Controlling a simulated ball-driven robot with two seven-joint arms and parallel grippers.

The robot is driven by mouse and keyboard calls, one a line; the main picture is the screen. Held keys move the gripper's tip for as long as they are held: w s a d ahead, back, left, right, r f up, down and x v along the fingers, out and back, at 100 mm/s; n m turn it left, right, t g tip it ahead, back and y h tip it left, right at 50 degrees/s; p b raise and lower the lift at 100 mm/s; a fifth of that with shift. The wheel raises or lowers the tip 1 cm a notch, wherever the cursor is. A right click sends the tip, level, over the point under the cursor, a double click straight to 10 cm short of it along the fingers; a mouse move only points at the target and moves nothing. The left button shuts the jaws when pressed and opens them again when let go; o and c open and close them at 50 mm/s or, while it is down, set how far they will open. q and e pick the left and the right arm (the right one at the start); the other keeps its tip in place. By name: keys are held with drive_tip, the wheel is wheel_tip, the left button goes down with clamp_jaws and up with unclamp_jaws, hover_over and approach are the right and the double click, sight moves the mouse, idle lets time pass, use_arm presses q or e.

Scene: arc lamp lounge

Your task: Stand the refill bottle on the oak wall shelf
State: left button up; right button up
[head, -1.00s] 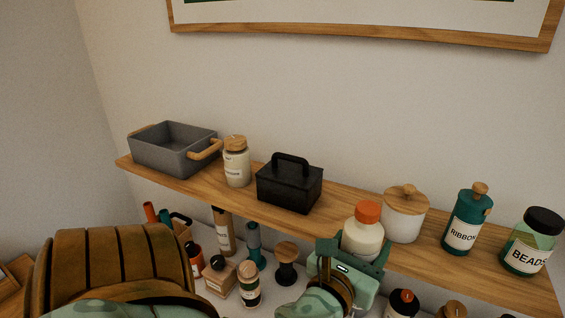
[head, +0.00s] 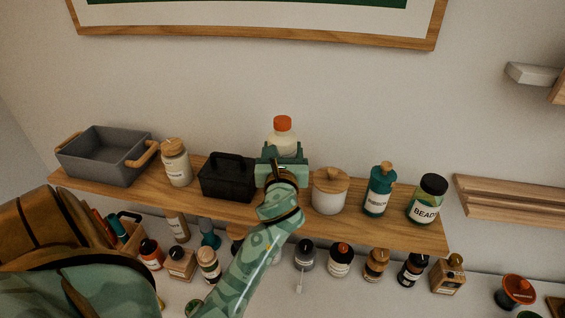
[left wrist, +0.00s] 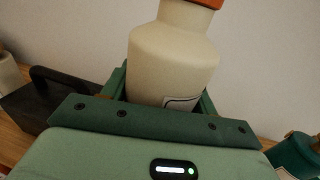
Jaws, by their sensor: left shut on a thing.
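The refill bottle (head: 283,141) is cream with an orange cap and a pale label. My left gripper (head: 282,158) is shut on it and holds it upright at the oak wall shelf (head: 120,187), between the black box and the white jar. In the left wrist view the bottle (left wrist: 174,55) stands between the green jaws (left wrist: 163,98), its cap cut off by the top edge. The gripper hides the bottle's base, so I cannot tell whether it touches the shelf. My right gripper is not in view.
On the shelf stand a grey basket (head: 105,158), a cream jar (head: 176,163), a black box (head: 227,178), a white wood-lidded jar (head: 329,190), a teal jar (head: 378,190) and a beads jar (head: 426,199). Several bottles stand below. A framed picture (head: 250,32) hangs above.

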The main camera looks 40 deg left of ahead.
use_arm(q)
drive_tip(key=f, duration=0.2)
drive_tip(key=w+f+b, duration=0.1)
drive_tip(key=f, duration=0.1)
drive_tip(key=w+a+f, duration=0.1)
drive_tip(key=f, duration=0.1)
drive_tip(key=shift+w+f, duration=0.15)
drive_tip(key=shift+w, duration=0.05)
drive_tip(key=o, duration=1.2)
drive_tip(key=shift+f, duration=0.1)
drive_tip(key=shift+c, duration=0.2)
